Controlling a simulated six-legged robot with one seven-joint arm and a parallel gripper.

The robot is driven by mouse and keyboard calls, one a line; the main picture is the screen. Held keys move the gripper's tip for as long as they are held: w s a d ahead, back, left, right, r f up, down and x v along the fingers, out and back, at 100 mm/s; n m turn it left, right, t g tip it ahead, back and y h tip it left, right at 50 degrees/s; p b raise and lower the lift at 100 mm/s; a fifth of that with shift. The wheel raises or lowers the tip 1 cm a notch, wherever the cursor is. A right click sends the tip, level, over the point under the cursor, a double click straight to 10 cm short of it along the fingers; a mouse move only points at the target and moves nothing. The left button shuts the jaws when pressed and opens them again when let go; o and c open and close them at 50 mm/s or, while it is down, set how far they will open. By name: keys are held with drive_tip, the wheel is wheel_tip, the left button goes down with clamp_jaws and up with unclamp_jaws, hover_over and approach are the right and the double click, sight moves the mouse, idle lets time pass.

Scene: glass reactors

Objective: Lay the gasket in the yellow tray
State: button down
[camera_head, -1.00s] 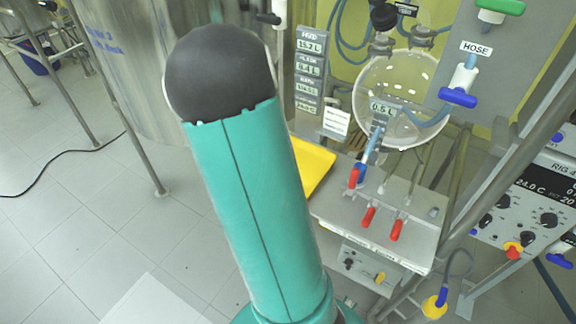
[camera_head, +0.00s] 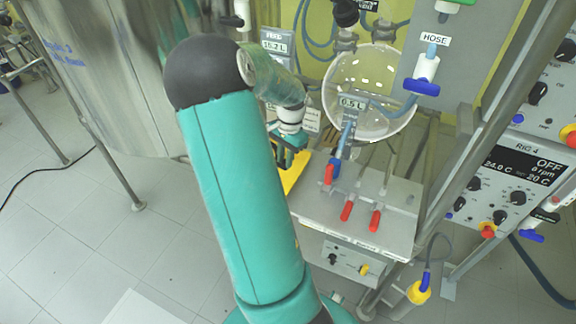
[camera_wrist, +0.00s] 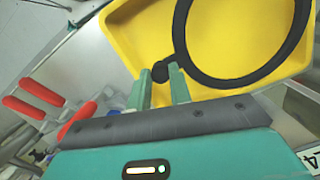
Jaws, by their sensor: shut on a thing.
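The gasket (camera_wrist: 187,57) is a large black ring with a small round tab. In the wrist view my gripper (camera_wrist: 158,75) is shut on that tab, and the ring extends away from the fingertips over the yellow tray (camera_wrist: 128,32). Part of the ring goes past the top of the picture. I cannot tell whether the ring touches the tray. In the head view the yellow tray (camera_head: 293,172) shows only in part behind my arm. My gripper (camera_head: 290,158) is over it there, and the gasket cannot be made out.
Red-handled valves (camera_head: 347,210) stand on the grey bench (camera_head: 400,232) to the right of the tray. A round glass vessel (camera_head: 372,75) hangs behind, with blue hoses. A large steel tank (camera_head: 105,75) stands at the left. The tiled floor at the left is mostly clear.

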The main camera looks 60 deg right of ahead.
drive_tip(key=shift+s+d+f, duration=0.15)
drive_tip(key=shift+f, duration=0.15)
wheel_tip(320, 180, down, 4)
drive_tip(key=shift+s+d+r, duration=0.15)
drive_tip(key=shift+r, duration=0.1)
drive_tip(key=c, duration=1.6)
unclamp_jaws()
drive_tip(key=shift+o, duration=0.2)
wheel_tip(320, 180, up, 12)
drive_tip(key=d, duration=0.1)
drive_tip(key=shift+s+d, duration=0.2)
drive_tip(key=shift+d, duration=0.15)
